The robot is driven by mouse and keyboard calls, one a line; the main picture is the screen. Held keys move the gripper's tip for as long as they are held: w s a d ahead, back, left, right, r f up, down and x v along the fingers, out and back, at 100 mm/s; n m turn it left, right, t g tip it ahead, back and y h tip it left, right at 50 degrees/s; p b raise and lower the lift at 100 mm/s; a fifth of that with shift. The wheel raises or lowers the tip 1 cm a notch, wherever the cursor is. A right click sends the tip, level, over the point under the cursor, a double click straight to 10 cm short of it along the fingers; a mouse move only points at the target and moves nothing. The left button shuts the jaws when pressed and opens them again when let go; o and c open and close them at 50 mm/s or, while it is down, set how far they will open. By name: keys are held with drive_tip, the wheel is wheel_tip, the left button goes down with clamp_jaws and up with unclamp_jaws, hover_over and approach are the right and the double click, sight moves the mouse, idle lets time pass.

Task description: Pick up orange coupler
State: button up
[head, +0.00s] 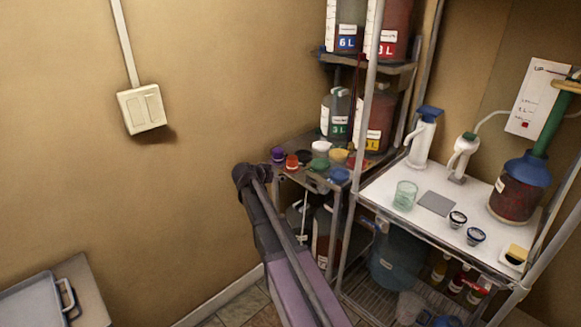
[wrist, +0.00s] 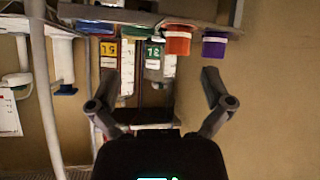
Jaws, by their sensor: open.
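The orange coupler (head: 292,162) stands on the shelf's middle board near its left front edge, beside the purple coupler (head: 278,154). In the wrist view, which looks upside down, the orange coupler (wrist: 178,40) is near the top, right of centre, with the purple coupler (wrist: 214,45) to its right. My gripper (wrist: 160,82) is open, its two fingers spread wide with nothing between them. The orange coupler appears beyond the fingertips and is not touched. In the head view my arm rises in front of the shelf, and the gripper fingers cannot be made out.
Black, white, yellow, red and blue caps crowd the same shelf board (head: 310,178). Labelled jugs stand behind and above. A metal post (head: 362,130) rises at the right, before a white table (head: 385,190) with a glass and bottles. Bare wall lies left.

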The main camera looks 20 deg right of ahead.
drive_tip(key=m+t+h, duration=0.1)
drive_tip(key=t+h, duration=0.1)
approach(290, 159)
drive_tip(key=a+r, duration=0.1)
drive_tip(key=a, duration=0.1)
drive_tip(key=shift+s+d+r, duration=0.1)
drive_tip(key=shift+s+r, duration=0.05)
drive_tip(key=shift+s, duration=0.3)
drive_tip(key=b+x, duration=0.1)
drive_tip(key=x, duration=0.1)
drive_tip(key=b+x, duration=0.1)
drive_tip(key=x, duration=0.2)
drive_tip(key=b+x, duration=0.1)
drive_tip(key=x, duration=0.1)
drive_tip(key=shift+f, duration=0.35)
drive_tip(key=shift+w+d+f, duration=0.2)
drive_tip(key=shift+w+d, duration=0.15)
drive_tip(key=shift+d, duration=0.2)
drive_tip(key=shift+s+b+x, duration=0.2)
drive_tip(key=shift+b+x, duration=1)
drive_tip(key=shift+x, duration=1.45)
drive_tip(key=shift+d, duration=0.1)
